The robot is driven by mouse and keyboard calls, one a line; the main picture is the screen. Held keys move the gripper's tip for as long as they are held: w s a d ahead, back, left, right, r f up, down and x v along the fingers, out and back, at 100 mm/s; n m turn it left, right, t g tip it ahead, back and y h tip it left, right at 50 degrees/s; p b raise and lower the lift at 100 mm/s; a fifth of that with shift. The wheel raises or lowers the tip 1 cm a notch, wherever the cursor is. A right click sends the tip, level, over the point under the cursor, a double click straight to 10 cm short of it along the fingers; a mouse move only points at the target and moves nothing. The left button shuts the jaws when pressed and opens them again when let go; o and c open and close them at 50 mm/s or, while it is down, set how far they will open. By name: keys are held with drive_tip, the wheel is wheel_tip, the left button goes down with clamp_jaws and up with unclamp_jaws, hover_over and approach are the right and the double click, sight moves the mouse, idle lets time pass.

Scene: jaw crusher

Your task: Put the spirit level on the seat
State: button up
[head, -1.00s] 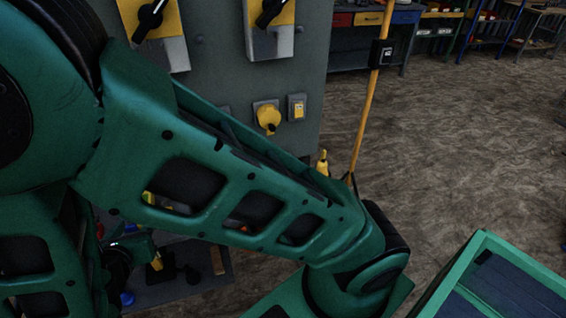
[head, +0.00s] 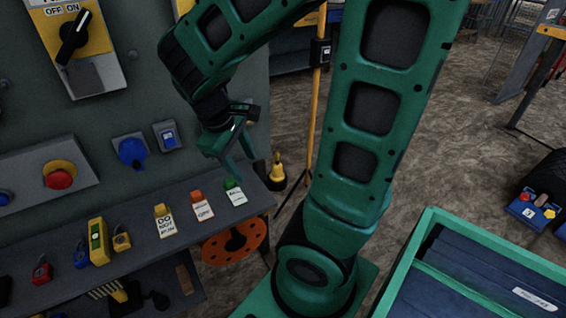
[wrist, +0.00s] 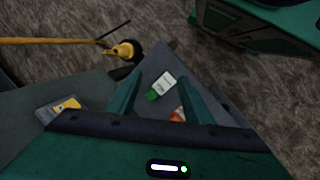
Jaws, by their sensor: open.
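A yellow block with a greenish window (head: 98,241), which looks like the spirit level, stands on the grey shelf (head: 70,265) at the left of the head view. My gripper (head: 236,158) is open and empty above the shelf's right end, well to the right of the level. In the wrist view my open gripper (wrist: 160,78) shows its two green fingers, with a green-topped tag (wrist: 160,87) below and between them. The level does not show in the wrist view. I cannot make out a seat in either view.
Yellow, orange and green tags (head: 200,205) and small padlocks (head: 121,239) sit along the shelf. A grey panel with switches and a red button (head: 59,179) rises behind it. A yellow pole (head: 316,90) stands right of my gripper. An orange reel (head: 236,242) hangs below the shelf.

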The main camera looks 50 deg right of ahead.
drive_tip(key=shift+o, duration=0.4)
drive_tip(key=s+d+r+m+y, duration=0.1)
drive_tip(key=s+r+m+y, duration=0.1)
drive_tip(key=s+m, duration=0.2)
drive_tip(key=s+d+r+m+y, duration=0.1)
drive_tip(key=s+d+m, duration=0.1)
drive_tip(key=s+m, duration=0.3)
drive_tip(key=s, duration=0.2)
drive_tip(key=shift+s+d+r+y, duration=0.15)
drive_tip(key=shift+s+r+y, duration=0.15)
drive_tip(key=shift+r+y, duration=0.1)
drive_tip(key=c, duration=0.5)
drive_tip(key=shift+a, duration=0.2)
